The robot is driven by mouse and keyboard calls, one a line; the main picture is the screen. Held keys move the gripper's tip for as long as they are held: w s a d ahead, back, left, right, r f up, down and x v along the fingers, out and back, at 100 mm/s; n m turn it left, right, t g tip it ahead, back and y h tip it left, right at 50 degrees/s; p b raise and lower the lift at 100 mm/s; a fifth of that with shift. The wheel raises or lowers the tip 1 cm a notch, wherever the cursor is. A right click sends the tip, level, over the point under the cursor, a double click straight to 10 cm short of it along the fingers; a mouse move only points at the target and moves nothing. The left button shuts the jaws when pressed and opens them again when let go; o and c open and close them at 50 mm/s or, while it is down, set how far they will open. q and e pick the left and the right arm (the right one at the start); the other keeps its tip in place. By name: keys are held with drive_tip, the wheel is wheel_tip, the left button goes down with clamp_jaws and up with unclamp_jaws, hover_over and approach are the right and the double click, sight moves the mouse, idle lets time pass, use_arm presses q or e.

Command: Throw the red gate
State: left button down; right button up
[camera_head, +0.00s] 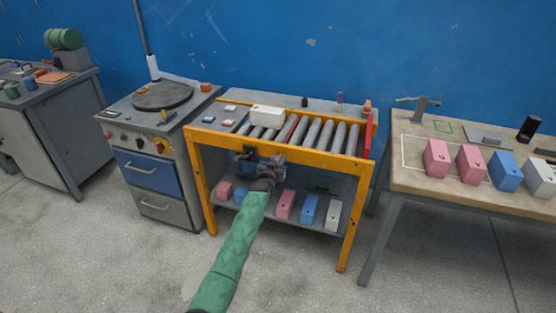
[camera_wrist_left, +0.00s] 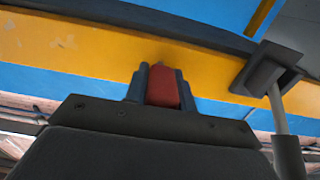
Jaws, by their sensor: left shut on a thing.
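My left gripper (camera_head: 262,162) is at the front yellow rail of the roller conveyor (camera_head: 198,160), reached by my green-sleeved arm. In the left wrist view its blue fingers (camera_wrist_left: 155,88) are shut on a red handle (camera_wrist_left: 163,87), just in front of the yellow rail (camera_wrist_left: 60,42). In the head view the gripper hides this handle. A red bar (camera_head: 291,128) lies among the grey rollers, and a red upright plate (camera_head: 369,135) stands at the conveyor's right end. I cannot tell which of these the handle works. My right gripper is out of view.
A white block (camera_head: 267,116) sits on the rollers. Pink, blue and white blocks stand on the shelf (camera_head: 265,214) below. A dark bracket with a grey rod (camera_wrist_left: 275,80) is close right of my fingers. A wooden bench (camera_head: 420,182) stands right, a hotplate cabinet (camera_head: 125,131) left.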

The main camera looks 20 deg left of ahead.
use_arm(q)
drive_tip(key=shift+f, duration=0.3)
drive_tip(key=c, duration=1.2)
unclamp_jaws()
drive_tip(key=shift+o, duration=0.2)
drive_tip(key=shift+r, duration=0.1)
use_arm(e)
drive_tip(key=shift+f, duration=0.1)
use_arm(q)
drive_tip(key=shift+s, duration=0.5)
drive_tip(key=s+b, duration=0.1)
drive_tip(key=s, duration=0.5)
drive_tip(key=shift+s+a, duration=0.15)
drive_tip(key=shift+s, duration=0.25)
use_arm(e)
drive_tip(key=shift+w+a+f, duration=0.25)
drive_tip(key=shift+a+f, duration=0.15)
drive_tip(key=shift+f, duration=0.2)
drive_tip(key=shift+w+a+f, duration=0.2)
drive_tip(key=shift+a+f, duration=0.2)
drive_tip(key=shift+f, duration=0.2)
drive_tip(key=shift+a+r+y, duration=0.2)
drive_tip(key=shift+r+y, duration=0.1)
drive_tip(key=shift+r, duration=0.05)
